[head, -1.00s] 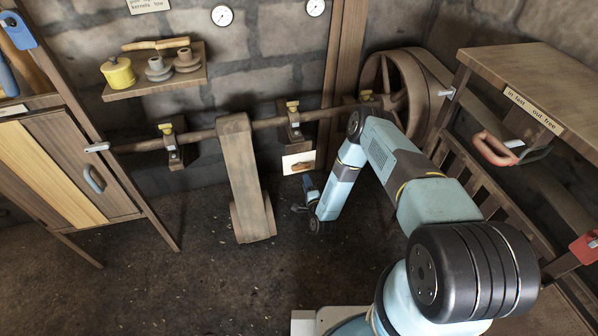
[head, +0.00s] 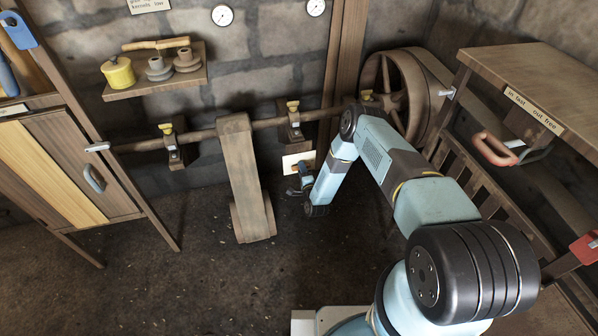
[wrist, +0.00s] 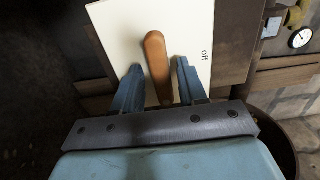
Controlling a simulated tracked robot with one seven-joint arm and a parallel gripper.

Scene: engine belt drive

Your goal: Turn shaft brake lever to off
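The brake lever is an orange-brown wooden handle (wrist: 156,62) on a white plate (wrist: 117,22) marked "off" at its right side in the wrist view. My gripper (wrist: 157,80) is open, with one blue finger on each side of the handle's lower part. I see gaps between both fingers and the handle. In the head view my gripper (head: 301,175) is in front of the white plate (head: 289,162) and hides most of the lever there.
A wooden shaft (head: 268,123) runs along the wall behind a broad belt (head: 243,175). A large wheel (head: 397,90) stands behind my arm. A slatted bench with a red-handled lever (head: 494,149) is at right. The floor in front is clear.

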